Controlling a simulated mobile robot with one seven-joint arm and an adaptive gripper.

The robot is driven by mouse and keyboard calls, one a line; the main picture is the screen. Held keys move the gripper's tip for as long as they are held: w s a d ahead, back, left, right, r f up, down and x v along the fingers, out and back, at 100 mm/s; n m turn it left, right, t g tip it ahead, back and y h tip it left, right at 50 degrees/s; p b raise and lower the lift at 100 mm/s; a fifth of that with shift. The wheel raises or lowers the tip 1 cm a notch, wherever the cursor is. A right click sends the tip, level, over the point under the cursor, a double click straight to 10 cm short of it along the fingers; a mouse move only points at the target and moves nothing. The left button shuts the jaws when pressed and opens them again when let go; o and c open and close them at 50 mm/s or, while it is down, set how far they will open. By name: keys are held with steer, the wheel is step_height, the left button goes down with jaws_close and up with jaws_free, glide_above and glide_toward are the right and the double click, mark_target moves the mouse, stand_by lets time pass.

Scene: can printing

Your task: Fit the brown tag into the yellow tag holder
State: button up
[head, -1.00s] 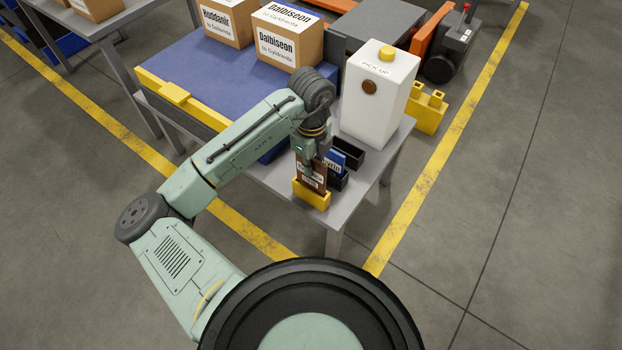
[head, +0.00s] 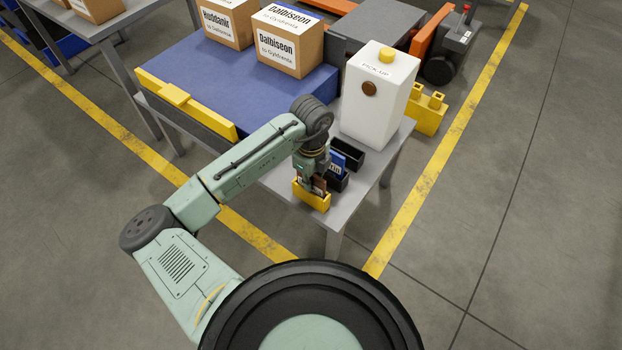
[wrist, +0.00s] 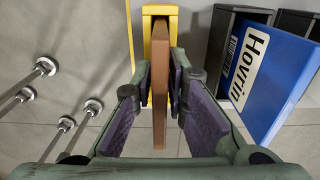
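The brown tag (wrist: 160,95) is between the two fingers of my gripper (wrist: 161,85), which appear closed against its sides. In the head view, my gripper (head: 311,186) is low over the yellow tag holder (head: 311,202) at the table's near corner. The brown tag shows there only as a small strip (head: 319,184) above the holder's rim, its lower part inside the holder. The yellow holder (wrist: 160,10) also shows behind the tag in the wrist view. How deep the tag sits is hidden.
A blue tag (wrist: 262,75) stands in a black holder (head: 338,182) close to the right of my gripper. Another black holder (head: 347,156) is behind it. A white pick-up box (head: 376,100) stands further back on the grey table (head: 372,174).

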steer(key=shift+o, duration=1.4)
step_height(320, 180, up, 12)
steer(key=shift+r, duration=0.2)
